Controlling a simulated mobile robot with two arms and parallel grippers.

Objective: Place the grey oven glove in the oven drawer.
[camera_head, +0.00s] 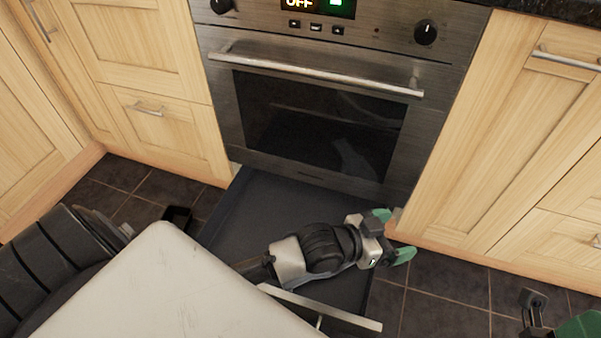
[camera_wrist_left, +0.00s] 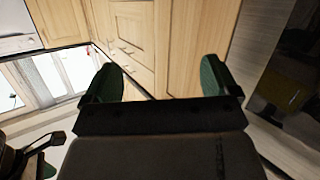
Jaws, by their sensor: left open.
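The oven drawer (camera_head: 234,209) is pulled out below the oven, and the part of its dark floor that I can see is bare. My left arm reaches over it and hides part of its inside. My left gripper (camera_head: 394,236) is above the drawer's right side, its green fingers apart. In the left wrist view the left gripper (camera_wrist_left: 160,80) is open with nothing between its fingers. My right gripper (camera_head: 560,322) is only partly in view at the bottom right corner. I cannot make out the grey oven glove in either view.
The oven (camera_head: 320,120) has its door shut, with a metal handle (camera_head: 315,72) across it. Wooden cabinets (camera_head: 500,140) stand on both sides. The drawer's front bar (camera_head: 345,315) is near my body. Dark floor tiles (camera_head: 440,312) right of the drawer are clear.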

